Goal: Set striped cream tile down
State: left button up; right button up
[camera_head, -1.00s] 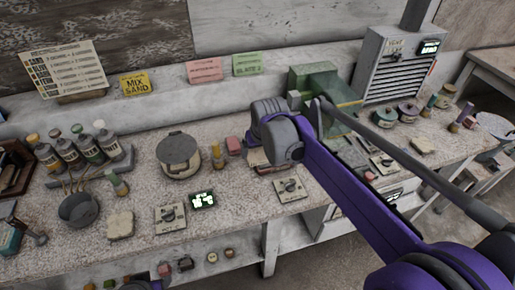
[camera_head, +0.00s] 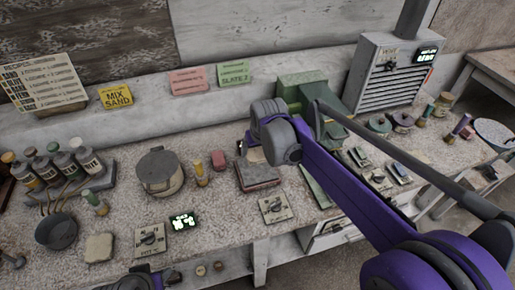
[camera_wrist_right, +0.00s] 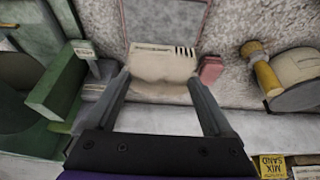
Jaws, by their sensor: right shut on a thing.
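The striped cream tile (camera_wrist_right: 160,66) is between the fingers of my right gripper (camera_wrist_right: 160,84) in the right wrist view, with dark stripes at one corner. The gripper is shut on it. In the head view only a small pale part of the tile (camera_head: 256,154) shows below my wrist, and the fingers are mostly hidden. The tile is just behind a grey slab with a reddish edge (camera_head: 258,175). I cannot tell whether the tile touches the counter. My left gripper is not clearly in view.
A pink block (camera_wrist_right: 211,69) lies close beside the tile. A green machine (camera_head: 300,90) stands close to the right. Bare counter (camera_head: 215,215) lies in front.

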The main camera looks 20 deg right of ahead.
jog(key=shift+f, duration=0.45)
jog(key=b, duration=0.3)
send_over(256, 166)
jog(key=s, duration=0.2)
jog(key=shift+w+d+f, duration=0.1)
jog(key=shift+w+f, duration=0.05)
jog(key=shift+f, duration=1)
jog(key=shift+w+f, duration=0.1)
jog(key=shift+f, duration=1.1)
jog(key=shift+f+b, duration=0.45)
jog(key=shift+f, duration=0.25)
jog(key=o, duration=1.3)
jog(key=shift+o, duration=0.2)
jog(key=shift+r, duration=0.1)
